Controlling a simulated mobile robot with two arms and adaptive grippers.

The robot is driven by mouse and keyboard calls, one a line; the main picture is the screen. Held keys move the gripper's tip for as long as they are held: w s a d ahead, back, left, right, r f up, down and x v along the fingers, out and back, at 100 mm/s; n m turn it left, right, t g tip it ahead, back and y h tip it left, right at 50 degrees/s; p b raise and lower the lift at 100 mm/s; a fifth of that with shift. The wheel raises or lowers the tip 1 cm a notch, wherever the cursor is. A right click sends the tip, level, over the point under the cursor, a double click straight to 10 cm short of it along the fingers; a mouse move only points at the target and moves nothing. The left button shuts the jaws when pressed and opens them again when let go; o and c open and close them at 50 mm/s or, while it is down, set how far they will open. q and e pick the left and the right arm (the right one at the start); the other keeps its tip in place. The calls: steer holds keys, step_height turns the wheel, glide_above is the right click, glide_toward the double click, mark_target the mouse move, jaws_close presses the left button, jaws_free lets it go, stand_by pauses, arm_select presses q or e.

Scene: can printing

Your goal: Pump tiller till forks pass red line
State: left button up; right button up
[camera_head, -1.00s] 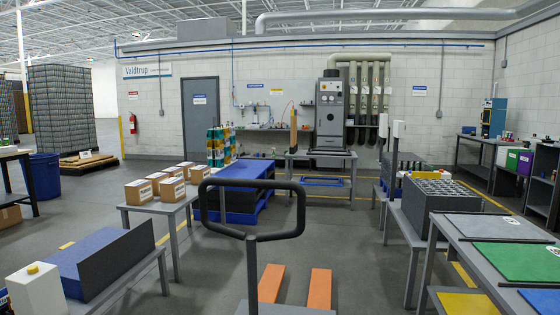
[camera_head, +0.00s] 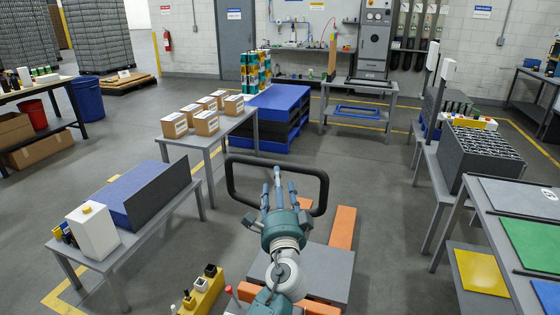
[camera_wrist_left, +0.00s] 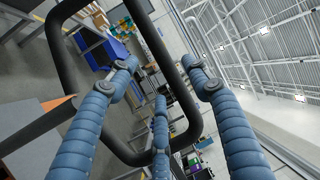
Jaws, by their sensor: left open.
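The tiller (camera_head: 230,182) is a black loop handle in the middle of the head view. My left gripper (camera_head: 277,186) is open, with its blue-grey fingers spread inside or just in front of the loop; I cannot tell if they touch it. In the left wrist view the tiller loop (camera_wrist_left: 57,62) surrounds the space between the open fingers (camera_wrist_left: 160,75). An orange fork (camera_head: 343,228) shows low to the floor beyond the jack's grey body (camera_head: 318,272). My arm hides part of the jack. I see no red line. My right gripper is not in view.
A carton table (camera_head: 190,146) and blue pallets (camera_head: 270,110) stand behind. Right tables hold a dark crate (camera_head: 480,158) and coloured panels (camera_head: 535,243). Floor beyond the forks is clear.

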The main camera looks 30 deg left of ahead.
arm_select(q)
steer(key=p+x, duration=0.2)
steer(key=x, duration=0.5)
steer(key=shift+w+a, duration=0.35)
steer(key=shift+c, duration=0.5)
